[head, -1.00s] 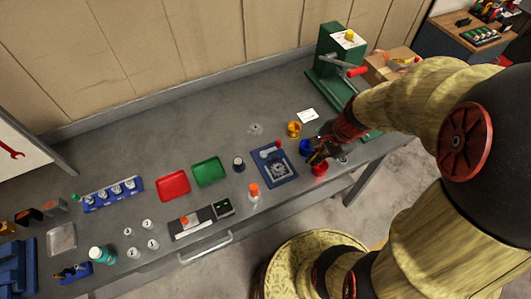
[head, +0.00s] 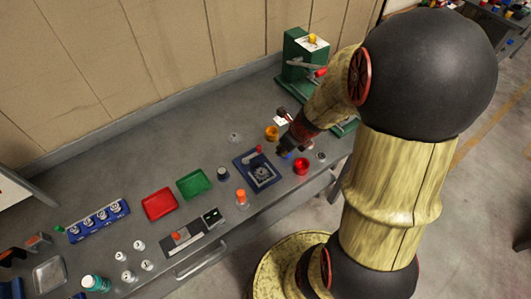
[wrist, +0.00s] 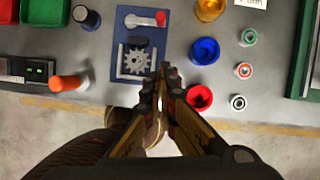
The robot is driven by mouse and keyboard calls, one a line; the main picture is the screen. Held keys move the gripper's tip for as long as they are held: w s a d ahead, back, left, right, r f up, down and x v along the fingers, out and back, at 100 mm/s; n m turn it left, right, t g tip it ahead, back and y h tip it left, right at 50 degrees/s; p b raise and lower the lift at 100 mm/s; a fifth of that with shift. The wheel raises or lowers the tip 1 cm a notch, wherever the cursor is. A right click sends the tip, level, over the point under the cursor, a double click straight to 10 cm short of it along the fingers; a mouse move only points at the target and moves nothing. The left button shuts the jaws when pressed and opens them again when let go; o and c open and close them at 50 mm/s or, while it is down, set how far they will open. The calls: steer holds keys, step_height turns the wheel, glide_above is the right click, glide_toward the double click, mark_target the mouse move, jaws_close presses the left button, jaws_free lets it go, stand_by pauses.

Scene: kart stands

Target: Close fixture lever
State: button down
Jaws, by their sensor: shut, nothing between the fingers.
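The blue fixture (head: 257,170) lies on the bench, with a grey gear seated in it. It also shows in the wrist view (wrist: 122,62). Its lever (wrist: 140,20) is a pale bar with a red knob (wrist: 160,18) at the right end, lying across the fixture's far part. In the head view the red knob (head: 259,149) stands at the fixture's upper edge. My gripper (wrist: 160,72) is shut and empty, just right of the gear and nearer to me than the knob. It appears apart from the lever. In the head view my gripper (head: 287,151) is partly hidden and small.
Blue (wrist: 205,51), red (wrist: 199,97) and yellow (wrist: 209,8) cups stand to the right of the fixture. An orange-topped bottle (wrist: 68,82) and a dark-capped jar (wrist: 86,17) stand to the left. A green press (head: 305,52) stands at the back right.

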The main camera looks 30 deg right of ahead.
steer(key=shift+f, duration=0.1)
steer(key=b+x, duration=0.5)
steer(key=x, duration=0.4)
steer(key=shift+f, duration=0.4)
steer(key=w, duration=0.3)
steer(key=shift+w+a, duration=0.1)
steer(key=shift+a, duration=0.25)
steer(key=shift+w, duration=0.5)
